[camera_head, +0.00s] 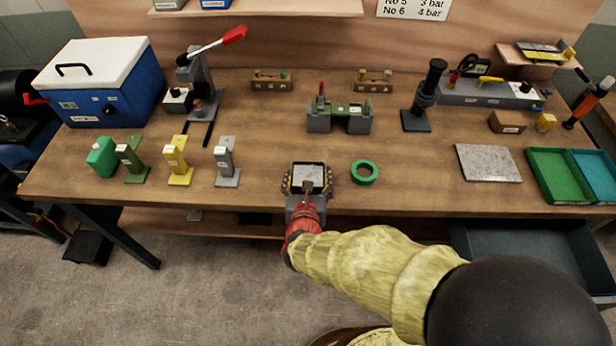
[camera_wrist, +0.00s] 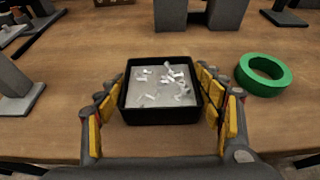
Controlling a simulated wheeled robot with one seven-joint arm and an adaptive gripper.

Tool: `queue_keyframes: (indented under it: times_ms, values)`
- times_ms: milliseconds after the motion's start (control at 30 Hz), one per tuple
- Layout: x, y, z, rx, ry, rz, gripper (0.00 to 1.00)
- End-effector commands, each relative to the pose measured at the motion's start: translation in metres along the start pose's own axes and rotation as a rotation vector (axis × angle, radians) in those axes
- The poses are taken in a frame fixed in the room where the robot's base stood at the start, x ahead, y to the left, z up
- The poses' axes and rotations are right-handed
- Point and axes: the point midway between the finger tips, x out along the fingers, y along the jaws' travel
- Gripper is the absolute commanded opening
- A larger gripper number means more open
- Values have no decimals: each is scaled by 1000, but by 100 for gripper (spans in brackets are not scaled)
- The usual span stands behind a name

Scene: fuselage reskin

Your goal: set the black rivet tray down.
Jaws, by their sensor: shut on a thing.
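The black rivet tray (camera_wrist: 160,117) is a small square tray with black walls and a pale floor, and several small light rivets lie in it. My gripper (camera_wrist: 163,100) is shut on it, with yellow-padded fingers against its left and right walls. In the head view the tray (camera_head: 308,165) is between the fingers of my gripper (camera_head: 308,182), over the front part of the wooden bench. The tray looks level. Whether its underside touches the bench top cannot be told.
A green tape ring (camera_head: 364,172) lies just right of the tray. Grey (camera_head: 227,162), yellow (camera_head: 178,162) and green stands (camera_head: 131,160) are to the left. A grey-green fixture (camera_head: 339,118) stands behind. A speckled plate (camera_head: 488,163) lies to the right, with clear bench between it and the ring.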

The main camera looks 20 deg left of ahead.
Motion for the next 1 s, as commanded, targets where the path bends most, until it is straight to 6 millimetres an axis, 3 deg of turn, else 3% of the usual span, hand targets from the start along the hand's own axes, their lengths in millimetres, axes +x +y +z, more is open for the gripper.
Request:
queue_keyframes:
  times_ms: [33, 67, 300, 800, 1000]
  values:
    - [1, 0, -2, 0, 0, 0, 32]
    - [1, 0, -3, 0, 1, 0, 69]
    - [0, 0, -2, 0, 1, 0, 82]
    - [-2, 0, 3, 0, 1, 0, 86]
    - [-38, 2, 4, -2, 1, 4, 86]
